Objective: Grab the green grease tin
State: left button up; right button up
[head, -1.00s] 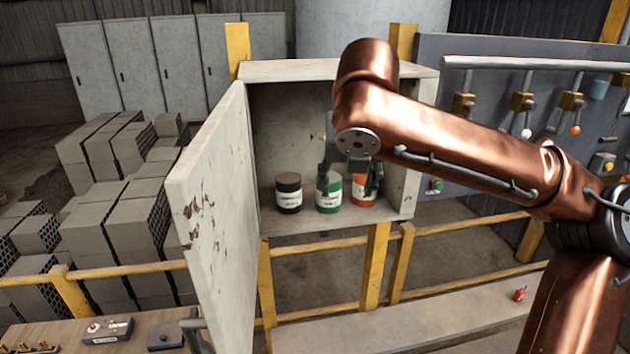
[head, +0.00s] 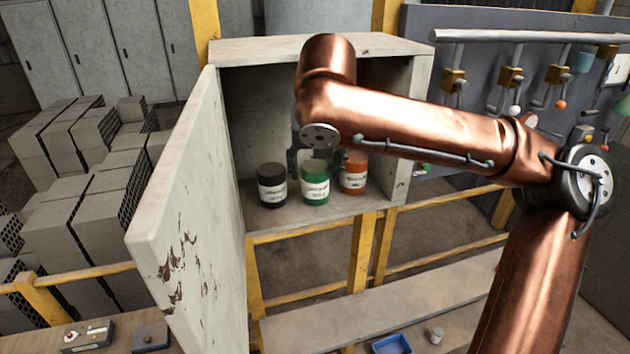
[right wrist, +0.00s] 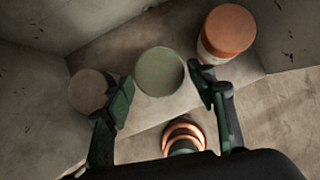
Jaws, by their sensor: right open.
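The green grease tin (head: 315,186) has a white label and stands upright on the floor of the open cabinet, between a black tin (head: 272,186) and an orange tin (head: 353,175). My right gripper (head: 316,158) is inside the cabinet, largely hidden by its own arm. In the right wrist view, the green tin's lid (right wrist: 160,71) shows between the open fingers (right wrist: 163,92), with gaps on both sides. The left finger is close to the dark tin's lid (right wrist: 89,91), and the right finger is close to the orange tin (right wrist: 227,32). My left gripper is not in view.
The cabinet (head: 230,221) has its door (head: 180,225) swung open to the left. Its side wall (head: 405,130) stands right of the tins. Yellow rails (head: 365,250) and a bench (head: 380,300) lie below. A lever panel (head: 480,100) is at right.

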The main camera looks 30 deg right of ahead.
jog(key=shift+s+p+x, duration=0.1)
jog(key=shift+p+x, duration=0.15)
jog(key=shift+x, duration=0.85)
jog(key=shift+s+p+x, duration=0.15)
jog(key=shift+p+x, duration=0.05)
jog(key=shift+x, duration=0.9)
jog(key=shift+a+f, duration=0.1)
jog(key=shift+f, duration=0.05)
jog(key=shift+c, duration=0.6)
jog(key=c, duration=1.2)
